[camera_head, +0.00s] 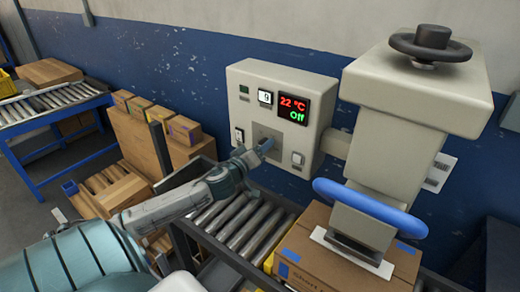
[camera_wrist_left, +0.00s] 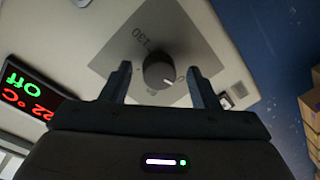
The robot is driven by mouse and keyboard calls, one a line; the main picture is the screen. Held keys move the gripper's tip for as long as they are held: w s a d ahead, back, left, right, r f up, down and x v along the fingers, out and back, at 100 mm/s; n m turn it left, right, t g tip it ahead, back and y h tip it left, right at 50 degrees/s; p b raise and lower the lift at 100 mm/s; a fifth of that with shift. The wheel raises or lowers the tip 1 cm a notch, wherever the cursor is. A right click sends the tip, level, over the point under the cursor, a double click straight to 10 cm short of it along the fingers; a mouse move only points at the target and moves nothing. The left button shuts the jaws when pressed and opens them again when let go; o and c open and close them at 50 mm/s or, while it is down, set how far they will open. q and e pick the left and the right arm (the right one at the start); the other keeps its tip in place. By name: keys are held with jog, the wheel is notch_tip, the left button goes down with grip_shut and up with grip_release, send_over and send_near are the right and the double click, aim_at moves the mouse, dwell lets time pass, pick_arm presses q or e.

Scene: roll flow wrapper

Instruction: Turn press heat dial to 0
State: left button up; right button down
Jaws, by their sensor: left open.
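The press heat dial (camera_wrist_left: 159,71) is a dark round knob on a grey square plate with printed markings, one reading 130, in the left wrist view. My left gripper (camera_wrist_left: 157,85) is open, with one finger on each side of the dial; I cannot tell whether they touch it. In the head view my left gripper (camera_head: 262,147) is at the control box (camera_head: 258,82) and hides the dial. The box display (camera_head: 293,109) reads 22 °C and Off. My right gripper is not in view.
The beige press (camera_head: 415,90) with a dark handwheel and blue bar stands right of the box, over a cardboard box (camera_head: 330,262). A roller conveyor (camera_head: 240,225) runs below. Boxes are stacked at left.

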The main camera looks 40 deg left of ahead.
pick_arm(q)
jog(key=s+d+p, duration=0.1)
jog(key=s, duration=0.9)
jog(key=shift+s+d+r+p, duration=0.15)
jog(key=shift+s+d+p, duration=0.2)
jog(key=shift+d, duration=0.05)
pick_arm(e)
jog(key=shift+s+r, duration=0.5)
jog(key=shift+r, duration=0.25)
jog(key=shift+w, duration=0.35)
